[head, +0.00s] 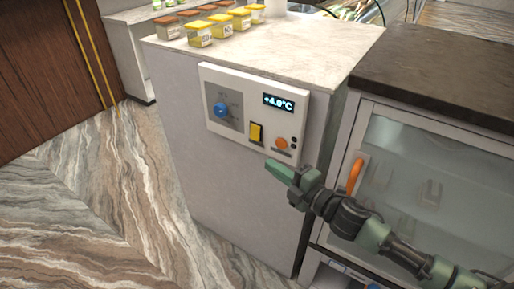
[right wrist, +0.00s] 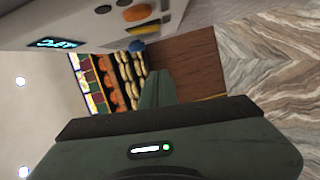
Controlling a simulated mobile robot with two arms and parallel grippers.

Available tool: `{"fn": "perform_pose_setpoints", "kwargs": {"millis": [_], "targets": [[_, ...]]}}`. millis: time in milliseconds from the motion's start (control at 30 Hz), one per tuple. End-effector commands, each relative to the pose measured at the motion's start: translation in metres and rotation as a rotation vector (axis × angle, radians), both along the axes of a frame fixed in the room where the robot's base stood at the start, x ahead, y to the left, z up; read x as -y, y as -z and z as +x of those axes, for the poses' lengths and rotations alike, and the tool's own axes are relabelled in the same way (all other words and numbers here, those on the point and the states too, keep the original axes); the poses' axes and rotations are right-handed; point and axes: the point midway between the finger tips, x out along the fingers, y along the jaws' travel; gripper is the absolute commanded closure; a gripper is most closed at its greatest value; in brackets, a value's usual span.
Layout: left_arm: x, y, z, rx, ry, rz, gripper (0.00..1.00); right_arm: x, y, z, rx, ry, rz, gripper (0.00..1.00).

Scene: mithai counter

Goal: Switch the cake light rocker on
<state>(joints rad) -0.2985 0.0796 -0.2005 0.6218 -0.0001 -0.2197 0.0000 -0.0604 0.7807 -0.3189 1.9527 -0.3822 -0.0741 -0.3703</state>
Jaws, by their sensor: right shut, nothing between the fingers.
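The yellow rocker (head: 256,132) sits in a dark frame at the lower middle of a white control panel (head: 245,88) on the side of the counter. The rocker also shows at the top of the right wrist view (right wrist: 137,12). I cannot tell which way it is tilted. My right gripper (head: 277,170) is shut and empty, just below and to the right of the rocker in the head view, apart from it. Its fingers also show in the right wrist view (right wrist: 155,88). My left gripper is not in view.
The panel also has a blue knob (head: 221,109), a lit display (head: 278,103) reading +4.0°C and an orange button (head: 281,143). A glass-fronted cabinet (head: 420,170) with an orange handle (head: 355,177) stands at right. Several yellow-lidded containers (head: 221,25) stand on the counter top.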

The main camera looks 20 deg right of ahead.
Motion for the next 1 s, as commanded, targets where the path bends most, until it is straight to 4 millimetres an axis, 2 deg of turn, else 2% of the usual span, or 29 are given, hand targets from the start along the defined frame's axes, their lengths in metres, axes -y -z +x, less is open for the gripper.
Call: {"fn": "perform_pose_setpoints", "kwargs": {"millis": [233,367,467,833,867,900,1000], "targets": [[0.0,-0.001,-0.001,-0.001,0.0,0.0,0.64,0.0,0.0,0.001,-0.003,0.002,0.003,1.0],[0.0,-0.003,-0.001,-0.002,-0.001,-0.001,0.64,-0.003,0.0,0.009,-0.002,0.003,0.006,1.0],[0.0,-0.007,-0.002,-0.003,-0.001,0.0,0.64,-0.009,-0.002,0.022,-0.001,0.003,0.005,1.0],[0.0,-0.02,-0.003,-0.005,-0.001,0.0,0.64,-0.04,0.001,0.093,-0.002,0.004,0.007,1.0],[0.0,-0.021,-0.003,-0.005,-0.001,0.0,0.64,-0.041,0.001,0.097,-0.002,0.004,0.006,1.0],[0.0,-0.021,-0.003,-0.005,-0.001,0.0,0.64,-0.031,0.004,0.1,-0.005,0.008,0.002,1.0],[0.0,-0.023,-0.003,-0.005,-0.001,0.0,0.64,-0.02,0.006,0.108,-0.004,0.006,0.002,1.0]]}}
